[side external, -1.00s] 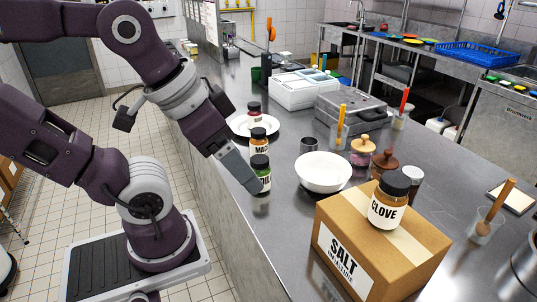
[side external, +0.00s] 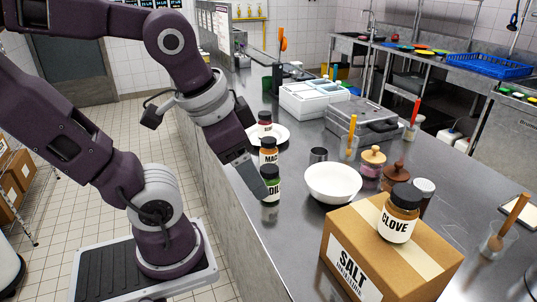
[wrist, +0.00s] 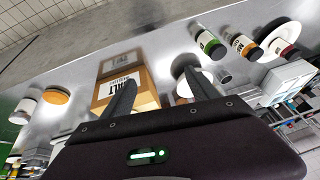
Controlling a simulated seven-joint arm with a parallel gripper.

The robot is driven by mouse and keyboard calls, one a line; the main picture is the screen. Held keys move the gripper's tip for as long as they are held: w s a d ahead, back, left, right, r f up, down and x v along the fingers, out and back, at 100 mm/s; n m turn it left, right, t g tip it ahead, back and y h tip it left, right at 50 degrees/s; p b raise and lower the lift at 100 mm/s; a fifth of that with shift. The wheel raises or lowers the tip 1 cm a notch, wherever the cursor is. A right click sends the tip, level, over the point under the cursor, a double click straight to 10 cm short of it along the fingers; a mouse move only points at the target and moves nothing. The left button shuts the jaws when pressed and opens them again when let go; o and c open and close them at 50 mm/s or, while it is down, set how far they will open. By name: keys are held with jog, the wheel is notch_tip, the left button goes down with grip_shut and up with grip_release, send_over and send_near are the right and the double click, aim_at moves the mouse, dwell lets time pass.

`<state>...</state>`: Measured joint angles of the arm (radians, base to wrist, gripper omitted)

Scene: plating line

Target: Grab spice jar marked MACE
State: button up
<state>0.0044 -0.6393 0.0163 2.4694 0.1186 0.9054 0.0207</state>
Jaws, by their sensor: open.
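The spice jar marked MACE (side external: 268,154) has a black lid and an orange-brown body; its label reads "MAC" with the rest hidden. It stands upright between a green jar (side external: 270,190) in front and a dark red jar (side external: 265,119) behind. In the wrist view the MACE jar (wrist: 241,44) is at the upper right, between the green jar (wrist: 208,44) and the red jar (wrist: 284,50). My gripper (side external: 259,188) is beside the green jar in the side view. In the wrist view my gripper (wrist: 159,76) has its fingers apart with nothing held; the MACE jar is outside them.
A white bowl (side external: 333,183) and a SALT box (side external: 352,262) with a CLOVE jar (side external: 398,226) on top stand to the right. A white plate (side external: 282,136) is by the red jar. A dark metal cup (side external: 318,155) stands behind the bowl.

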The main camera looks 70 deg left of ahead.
jog(key=w+a+f+m+g+y, duration=0.2)
jog(key=a, duration=0.3)
jog(key=w+a+f+m+g+y, duration=0.1)
jog(key=w+a+f+y, duration=0.1)
jog(key=a, duration=0.2)
jog(key=m+y, duration=0.8)
jog(key=m, duration=0.7)
send_near(269, 140)
jog(key=x, duration=0.5)
jog(key=shift+s+a+f, duration=0.1)
jog(key=shift+a+f, duration=0.15)
jog(key=shift+f, duration=0.15)
jog(key=x, duration=0.7)
jog(key=shift+a+r, duration=0.15)
jog(key=shift+a, duration=0.15)
jog(key=shift+y, duration=0.3)
jog(key=shift+c, duration=0.4)
grip_shut()
